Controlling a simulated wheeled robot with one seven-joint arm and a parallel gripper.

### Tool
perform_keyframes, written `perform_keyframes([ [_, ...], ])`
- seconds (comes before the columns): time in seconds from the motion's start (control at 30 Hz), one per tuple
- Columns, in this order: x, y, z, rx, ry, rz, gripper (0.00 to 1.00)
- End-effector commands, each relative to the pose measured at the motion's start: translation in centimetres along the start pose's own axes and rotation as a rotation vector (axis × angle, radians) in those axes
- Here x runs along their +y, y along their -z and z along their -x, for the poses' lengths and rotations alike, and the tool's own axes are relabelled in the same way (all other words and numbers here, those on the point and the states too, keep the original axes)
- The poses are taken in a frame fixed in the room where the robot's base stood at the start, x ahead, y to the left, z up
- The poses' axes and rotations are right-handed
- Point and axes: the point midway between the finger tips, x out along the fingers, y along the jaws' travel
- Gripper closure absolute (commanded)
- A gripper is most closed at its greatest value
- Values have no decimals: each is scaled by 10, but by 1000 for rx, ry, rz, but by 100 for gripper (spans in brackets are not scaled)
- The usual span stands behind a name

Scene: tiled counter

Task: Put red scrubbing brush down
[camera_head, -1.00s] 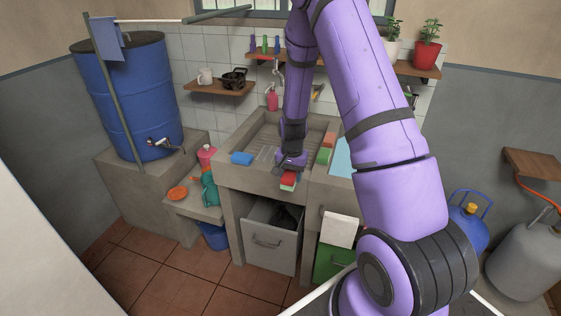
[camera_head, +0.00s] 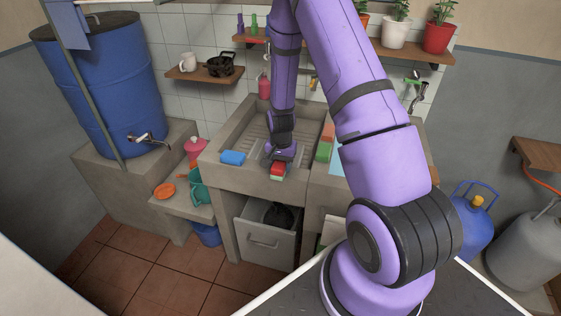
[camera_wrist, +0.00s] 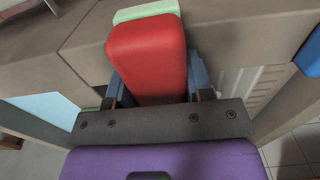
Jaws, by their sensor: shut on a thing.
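The red scrubbing brush (camera_head: 278,168) is a red block with a pale green layer beneath it. My gripper (camera_head: 279,161) is shut on it at the front rim of the concrete sink (camera_head: 240,177). In the wrist view the red brush (camera_wrist: 148,52) sits between the two blue-grey fingers of my gripper (camera_wrist: 156,84), with the pale green layer showing at its far end. I cannot tell whether the brush touches the rim.
A blue sponge (camera_head: 232,157) lies on the rim to the left. A green and orange block (camera_head: 325,143) stands on the ledge to the right. The ribbed basin floor (camera_head: 251,136) looks clear. A grey bin (camera_head: 268,237) is under the sink.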

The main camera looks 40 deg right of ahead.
Motion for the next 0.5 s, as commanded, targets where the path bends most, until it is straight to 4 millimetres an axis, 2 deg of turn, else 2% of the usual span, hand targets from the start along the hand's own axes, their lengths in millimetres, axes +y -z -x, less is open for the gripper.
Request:
perform_keyframes([
  [0.33,0,0,-3,1,1,1,81],
  [0.37,0,0,-3,1,1,1,48],
  [0.43,0,0,-2,1,1,1,32],
  [0.47,0,0,-2,1,1,1,27],
  [0.5,0,0,-2,1,1,1,27],
])
